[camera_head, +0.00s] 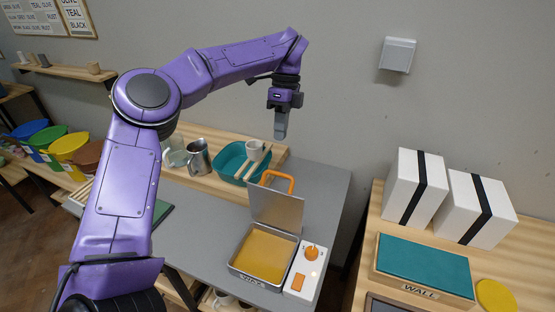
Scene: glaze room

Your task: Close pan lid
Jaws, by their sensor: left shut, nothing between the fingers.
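An electric pan (265,255) with an orange-yellow inside sits on the grey table at the lower middle. Its grey lid (276,208) stands raised at the pan's back edge, with an orange handle (277,181) at the top. A white control panel (306,272) with an orange knob is on the pan's right side. My left gripper (281,134) is shut and empty, pointing down. In the picture it is above the lid and handle, apart from them. My right gripper is not in view.
A teal basin (233,162) with a white cup (255,151) and wooden sticks stands behind the pan on the left. A metal pitcher (198,158) is beside it. White boxes (414,190) and a teal block (424,265) occupy the right table. Grey tabletop right of the lid is clear.

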